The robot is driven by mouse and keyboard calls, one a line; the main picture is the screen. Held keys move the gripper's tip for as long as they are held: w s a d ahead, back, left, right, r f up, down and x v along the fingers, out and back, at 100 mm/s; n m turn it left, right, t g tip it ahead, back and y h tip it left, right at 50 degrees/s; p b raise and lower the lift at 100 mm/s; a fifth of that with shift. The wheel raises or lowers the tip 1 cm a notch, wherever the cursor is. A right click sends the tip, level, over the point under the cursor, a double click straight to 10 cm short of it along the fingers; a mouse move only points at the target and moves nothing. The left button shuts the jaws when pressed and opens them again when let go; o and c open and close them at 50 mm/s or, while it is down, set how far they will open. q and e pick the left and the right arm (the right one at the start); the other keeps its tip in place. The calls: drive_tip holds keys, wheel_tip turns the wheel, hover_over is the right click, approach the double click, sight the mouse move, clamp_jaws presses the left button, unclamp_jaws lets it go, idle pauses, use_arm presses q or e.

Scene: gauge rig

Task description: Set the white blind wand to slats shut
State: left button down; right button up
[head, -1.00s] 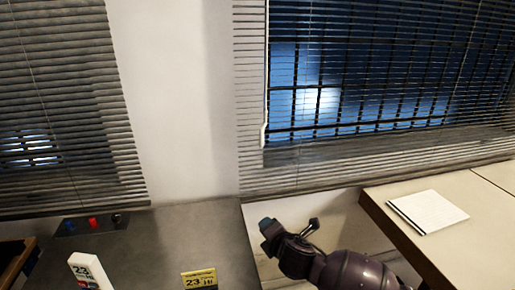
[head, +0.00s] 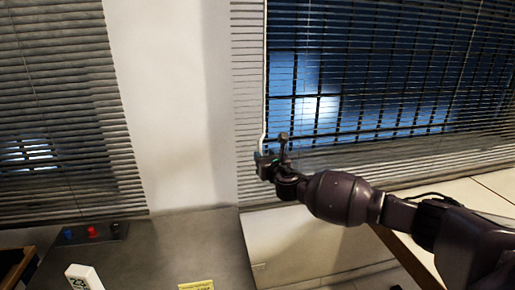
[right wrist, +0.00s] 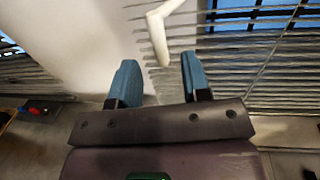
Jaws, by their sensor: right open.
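The white blind wand (head: 264,90) hangs along the left edge of the right-hand blind (head: 370,80), its lower end bent in a crank shape. The dark window grid shows between this blind's slats. My right gripper (head: 268,160) is raised at the wand's lower end. In the right wrist view the wand's white crank end (right wrist: 158,38) points down at the gap between the blue fingertips of my right gripper (right wrist: 160,72). The fingers are apart, with clear space on both sides of the wand; contact is not visible. My left gripper is not in view.
A second blind (head: 55,110) hangs at the left, past a bare white wall (head: 170,100). Below are a grey counter (head: 170,250) with red, blue and black knobs (head: 92,231), a white device (head: 84,277) and a yellow card (head: 196,286). A pale tabletop (head: 470,195) lies behind my arm.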

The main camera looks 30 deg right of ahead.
sight(261, 151)
drive_tip(key=shift+w+d, duration=0.2)
drive_tip(key=shift+w, duration=1.55)
drive_tip(key=shift+w+d, duration=0.2)
drive_tip(key=shift+w, duration=1.5)
clamp_jaws()
